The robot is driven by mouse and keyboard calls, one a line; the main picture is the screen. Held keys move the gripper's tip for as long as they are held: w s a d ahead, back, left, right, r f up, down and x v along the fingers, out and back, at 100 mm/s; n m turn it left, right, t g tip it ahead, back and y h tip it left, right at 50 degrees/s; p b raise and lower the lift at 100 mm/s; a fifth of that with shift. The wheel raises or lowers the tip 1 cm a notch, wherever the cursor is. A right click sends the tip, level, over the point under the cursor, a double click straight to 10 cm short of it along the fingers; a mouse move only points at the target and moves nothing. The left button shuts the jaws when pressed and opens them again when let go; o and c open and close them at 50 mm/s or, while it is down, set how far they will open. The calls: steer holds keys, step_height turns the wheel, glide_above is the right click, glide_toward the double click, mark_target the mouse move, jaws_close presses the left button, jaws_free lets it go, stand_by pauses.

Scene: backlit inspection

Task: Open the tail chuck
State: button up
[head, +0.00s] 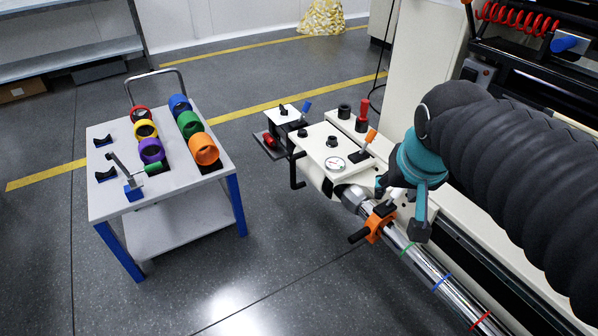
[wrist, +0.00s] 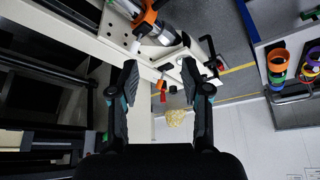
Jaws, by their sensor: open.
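An orange clamp with a black handle (head: 378,226) is around the cylinder beside the chuck. The clamp (wrist: 150,14) also shows at the top of the wrist view. My gripper (head: 401,208) is above the machine, just right of the chuck and clamp. In the wrist view its two dark fingers (wrist: 160,80) are spread wide with nothing between them. My gripper and arm hide part of the machine behind them.
A cart (head: 110,213) with coloured rings stands left. Floor between cart and machine is clear.

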steer(key=w+a+f+m+b, duration=0.15)
steer(key=w+a, duration=0.25)
steer(key=w, duration=1)
steer(key=m+g+h+b, duration=0.1)
steer(key=m+b, duration=0.1)
steer(key=b, duration=0.1)
glide_above(292, 169)
steer(key=s+a, duration=0.2)
steer(key=s, duration=0.2)
step_height(292, 169, down, 20)
steer(key=f, duration=0.1)
steer(key=shift+h, duration=0.3)
steer(key=x, duration=1.2)
steer(key=shift+w+d+f+b, duration=0.2)
steer(key=shift+w+b, duration=0.1)
jaws_close()
